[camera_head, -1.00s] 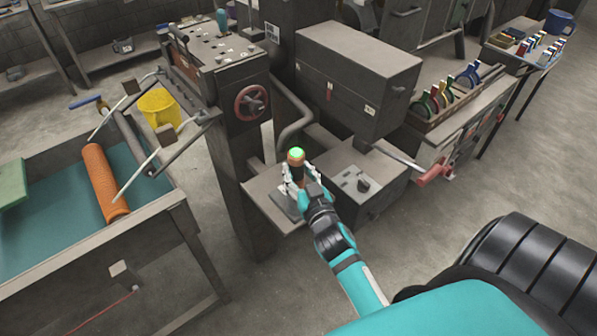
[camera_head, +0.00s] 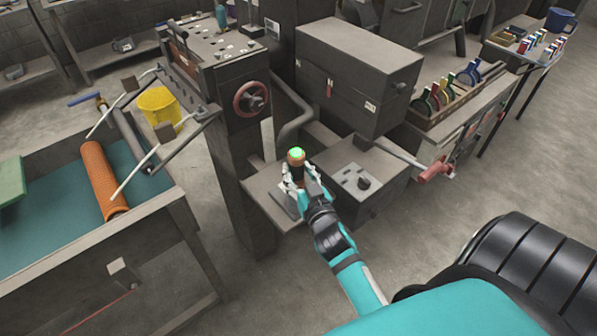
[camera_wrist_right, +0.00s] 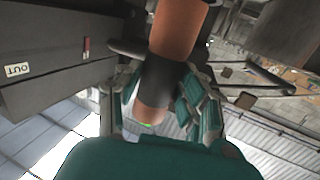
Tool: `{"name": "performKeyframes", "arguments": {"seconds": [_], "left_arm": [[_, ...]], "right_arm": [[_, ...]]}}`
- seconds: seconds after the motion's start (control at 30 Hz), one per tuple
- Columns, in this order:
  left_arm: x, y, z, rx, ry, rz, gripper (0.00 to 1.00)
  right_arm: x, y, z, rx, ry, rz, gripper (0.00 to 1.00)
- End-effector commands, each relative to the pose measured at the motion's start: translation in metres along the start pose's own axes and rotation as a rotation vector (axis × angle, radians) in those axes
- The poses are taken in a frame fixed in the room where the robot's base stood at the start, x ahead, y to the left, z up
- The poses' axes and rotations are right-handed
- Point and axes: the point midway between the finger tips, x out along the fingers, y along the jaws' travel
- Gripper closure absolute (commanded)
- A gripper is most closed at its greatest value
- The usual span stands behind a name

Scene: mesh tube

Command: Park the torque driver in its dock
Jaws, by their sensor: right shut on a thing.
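The torque driver (camera_head: 296,155) has an orange-brown body, a dark band and a glowing green end, which faces up in the head view. My right gripper (camera_head: 298,178) is shut on it and holds it over a small grey shelf (camera_head: 262,187) on the machine. In the right wrist view the driver (camera_wrist_right: 180,35) passes between the fingers of the right gripper (camera_wrist_right: 160,100), which close around its dark band. The driver's lower end is hidden by the gripper in the head view. I cannot make out the dock for certain. My left gripper is not in view.
A grey box with slots (camera_head: 358,178) stands right of the shelf. A red-handled lever (camera_head: 434,171) sticks out behind it. A red handwheel (camera_head: 251,99) is on the machine's column. A bench with an orange mesh tube (camera_head: 104,180) is at left. The floor in front is clear.

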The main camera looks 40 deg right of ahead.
Motion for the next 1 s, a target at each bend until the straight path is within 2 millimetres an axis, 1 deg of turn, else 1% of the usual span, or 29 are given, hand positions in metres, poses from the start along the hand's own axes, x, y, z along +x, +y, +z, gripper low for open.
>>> {"name": "performKeyframes", "arguments": {"seconds": [1.0], "left_arm": [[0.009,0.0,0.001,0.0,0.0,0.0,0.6]], "right_arm": [[0.001,0.0,0.009,0.0,0.006,-0.001,1.0]]}}
